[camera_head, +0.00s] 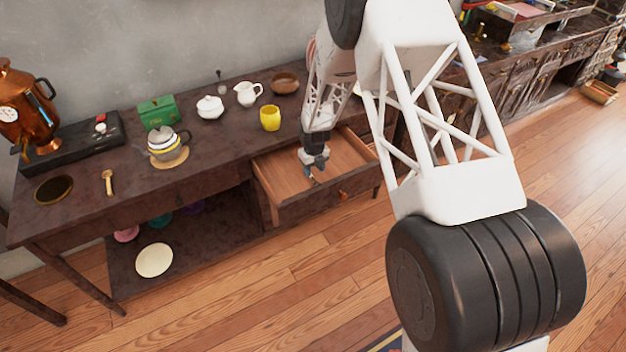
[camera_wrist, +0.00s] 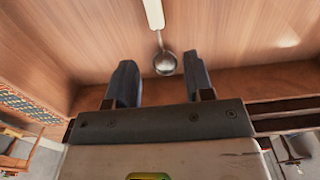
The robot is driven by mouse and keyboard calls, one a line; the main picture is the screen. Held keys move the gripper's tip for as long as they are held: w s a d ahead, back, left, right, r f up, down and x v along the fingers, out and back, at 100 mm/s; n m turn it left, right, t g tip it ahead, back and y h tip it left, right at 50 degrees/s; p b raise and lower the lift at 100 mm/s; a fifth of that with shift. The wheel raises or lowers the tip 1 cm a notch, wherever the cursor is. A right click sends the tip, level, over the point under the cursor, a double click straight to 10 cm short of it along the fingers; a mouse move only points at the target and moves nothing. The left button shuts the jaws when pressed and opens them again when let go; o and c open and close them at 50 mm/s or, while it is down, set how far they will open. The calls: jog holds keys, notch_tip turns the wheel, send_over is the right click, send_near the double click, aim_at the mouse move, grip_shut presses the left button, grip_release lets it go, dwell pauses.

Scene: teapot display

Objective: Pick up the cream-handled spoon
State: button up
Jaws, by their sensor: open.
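The spoon lies in the open drawer (camera_head: 281,171). In the wrist view its pale cream handle (camera_wrist: 154,14) runs up to the top edge, and its round metal bowl (camera_wrist: 165,63) points toward my gripper. My gripper (camera_head: 313,178) is inside the drawer's opening in the head view. In the wrist view the two dark fingers of my gripper (camera_wrist: 159,72) are apart, with the spoon's bowl showing between their tips and nothing held. Whether the fingers touch the drawer floor cannot be told. In the head view the spoon is not clearly visible.
The drawer's front wall (camera_head: 325,200) and side walls surround my gripper. On the tabletop stand a yellow cup (camera_head: 270,118), a white creamer (camera_head: 247,94), a white sugar bowl (camera_head: 210,108), a brown bowl (camera_head: 285,83), a green box (camera_head: 158,112) and a teapot (camera_head: 165,145). A wooden scoop (camera_head: 108,183) lies left.

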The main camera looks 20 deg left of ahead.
aim_at(314, 179)
jog(key=shift+f, duration=2.4)
jog(key=shift+c, duration=0.5)
grip_shut()
jog(key=shift+r, duration=0.15)
notch_tip(314, 179, up, 10)
